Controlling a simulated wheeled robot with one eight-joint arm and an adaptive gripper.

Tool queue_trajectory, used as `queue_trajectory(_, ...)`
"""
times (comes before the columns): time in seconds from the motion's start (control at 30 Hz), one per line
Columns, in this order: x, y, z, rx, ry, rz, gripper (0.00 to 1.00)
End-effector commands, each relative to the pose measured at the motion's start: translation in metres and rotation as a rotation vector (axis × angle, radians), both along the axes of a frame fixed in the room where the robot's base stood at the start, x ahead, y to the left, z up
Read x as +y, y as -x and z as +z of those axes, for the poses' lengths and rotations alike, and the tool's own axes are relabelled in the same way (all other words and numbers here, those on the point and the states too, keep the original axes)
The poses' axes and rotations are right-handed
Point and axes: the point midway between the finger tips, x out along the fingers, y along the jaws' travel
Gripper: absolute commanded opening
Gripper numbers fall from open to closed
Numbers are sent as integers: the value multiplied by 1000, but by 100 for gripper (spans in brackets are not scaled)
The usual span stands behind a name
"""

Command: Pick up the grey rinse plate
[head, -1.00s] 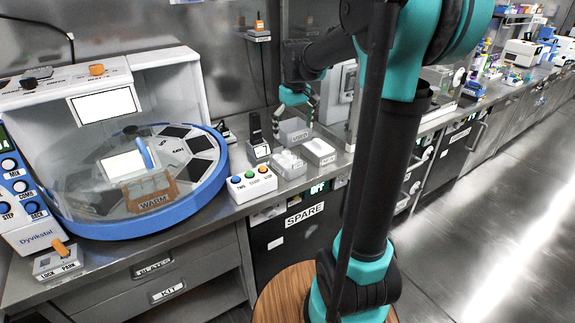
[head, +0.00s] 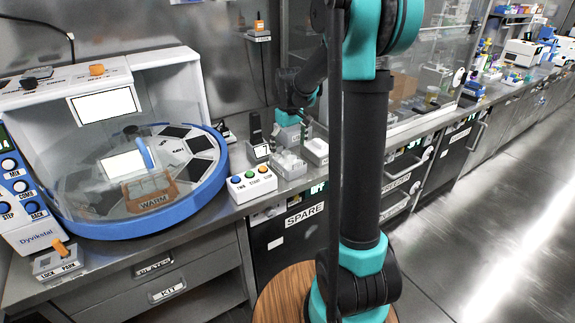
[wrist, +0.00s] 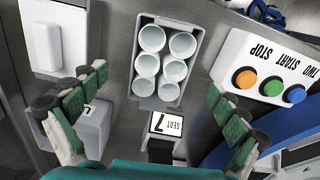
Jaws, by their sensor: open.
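The grey rinse plate appears to be the grey block with two rows of white round wells (wrist: 162,62), at the upper middle of the wrist view. It stands on the steel counter in the head view (head: 288,165). My gripper (wrist: 157,82) is open and empty, with its green-padded fingers spread to either side of the plate's lower end in that view. No contact with the plate shows. In the head view my gripper (head: 292,122) is low over the counter, just behind the plate, and its fingertips are hard to make out.
A box with orange, green and blue buttons (wrist: 268,72) stands close beside the plate. A pale lidded box (wrist: 48,45) is on its other side. A grey block (wrist: 88,128) is near my left finger.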

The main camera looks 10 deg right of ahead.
Motion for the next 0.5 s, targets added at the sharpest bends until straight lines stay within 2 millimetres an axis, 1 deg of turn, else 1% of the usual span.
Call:
queue_trajectory(0.17, 1, 0, -11, 0, 0, 0, 98)
queue_trajectory(0.4, 3, 0, -44, 0, 0, 0, 98)
queue_trajectory(0.5, 3, 0, -53, 0, 0, 0, 98)
